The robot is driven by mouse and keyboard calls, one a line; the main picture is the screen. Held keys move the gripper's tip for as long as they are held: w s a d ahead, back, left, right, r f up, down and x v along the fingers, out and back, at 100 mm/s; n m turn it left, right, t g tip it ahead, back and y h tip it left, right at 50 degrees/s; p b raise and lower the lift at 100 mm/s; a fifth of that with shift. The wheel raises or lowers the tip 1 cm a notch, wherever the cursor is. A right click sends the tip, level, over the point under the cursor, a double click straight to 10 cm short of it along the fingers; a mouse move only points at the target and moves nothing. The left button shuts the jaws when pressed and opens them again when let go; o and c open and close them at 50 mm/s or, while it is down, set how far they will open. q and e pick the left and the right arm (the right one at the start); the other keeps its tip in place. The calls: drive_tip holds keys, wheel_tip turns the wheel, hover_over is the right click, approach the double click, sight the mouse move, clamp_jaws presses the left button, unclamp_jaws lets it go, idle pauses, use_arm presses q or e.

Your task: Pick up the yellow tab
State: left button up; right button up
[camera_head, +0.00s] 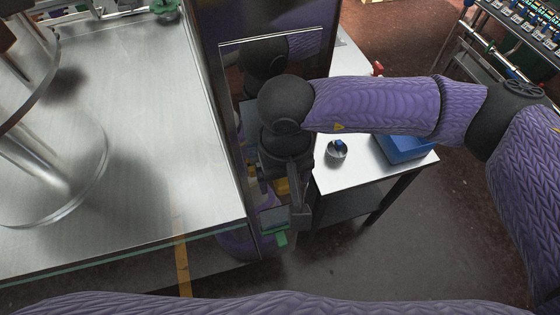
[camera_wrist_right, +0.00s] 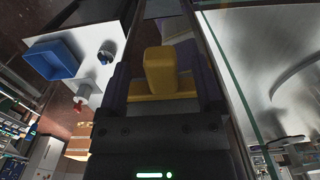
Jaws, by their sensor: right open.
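The yellow tab (camera_wrist_right: 160,70) is a blocky upright piece on a wider yellow base, central in the right wrist view. In the head view only a little yellow (camera_head: 281,186) shows behind my right gripper. My right gripper (camera_head: 284,203) is open and points down beside the tall metal panel. In the right wrist view its dark jaws (camera_wrist_right: 163,84) lie on both sides of the tab's yellow base. I cannot tell whether they touch it. My left gripper is not in view.
A tall metal panel (camera_head: 232,120) stands close beside my right gripper. A wide steel table (camera_head: 140,165) fills the left. A small white table (camera_head: 360,178) at right holds a blue bin (camera_head: 405,147) and a small round metal piece with a blue top (camera_head: 337,152).

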drive_tip(key=shift+s+f, duration=0.15)
drive_tip(key=shift+f, duration=0.1)
clamp_jaws()
drive_tip(key=shift+a+r, duration=0.1)
drive_tip(key=shift+r, duration=0.05)
